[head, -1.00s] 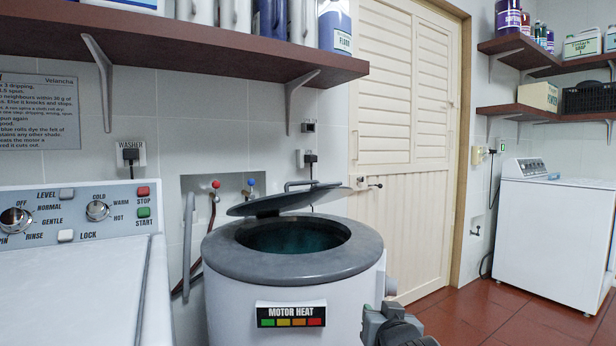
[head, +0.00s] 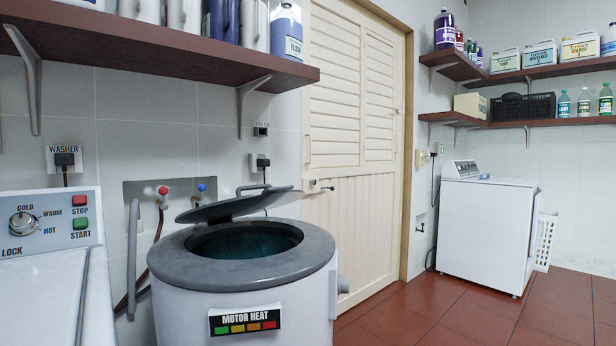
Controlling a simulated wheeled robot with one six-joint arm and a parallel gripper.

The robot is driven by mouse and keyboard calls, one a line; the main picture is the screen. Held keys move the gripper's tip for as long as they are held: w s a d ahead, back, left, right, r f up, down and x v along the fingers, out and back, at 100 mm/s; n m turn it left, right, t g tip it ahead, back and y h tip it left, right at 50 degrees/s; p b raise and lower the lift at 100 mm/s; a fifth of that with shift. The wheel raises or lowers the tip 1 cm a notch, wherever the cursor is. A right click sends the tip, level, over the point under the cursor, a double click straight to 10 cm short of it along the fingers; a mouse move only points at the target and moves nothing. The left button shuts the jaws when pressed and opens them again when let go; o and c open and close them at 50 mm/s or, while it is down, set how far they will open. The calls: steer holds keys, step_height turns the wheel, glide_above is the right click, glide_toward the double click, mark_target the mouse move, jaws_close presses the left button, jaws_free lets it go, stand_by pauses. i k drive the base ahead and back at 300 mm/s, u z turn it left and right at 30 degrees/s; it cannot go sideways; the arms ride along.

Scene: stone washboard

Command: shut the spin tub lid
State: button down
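The spin tub (head: 240,303) is a white drum with a grey ring rim (head: 310,262) and a "MOTOR HEAT" panel on its front. Its grey round lid (head: 236,207) is open, tilted up at a shallow angle over the back of the opening. A handle (head: 253,188) sticks up at the lid's upper edge. The dark teal inside of the tub (head: 245,242) shows beneath the lid. My gripper is not in view.
A white washer (head: 45,270) stands close at the left of the tub. A shelf with bottles (head: 150,50) hangs above. Taps (head: 182,195) are behind. A second white machine (head: 488,225) stands at the right. The red tiled floor (head: 450,320) between is clear.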

mark_target(271, 198)
steer(key=z, duration=0.8)
steer(key=i, duration=1.05)
steer(key=u, duration=2.55)
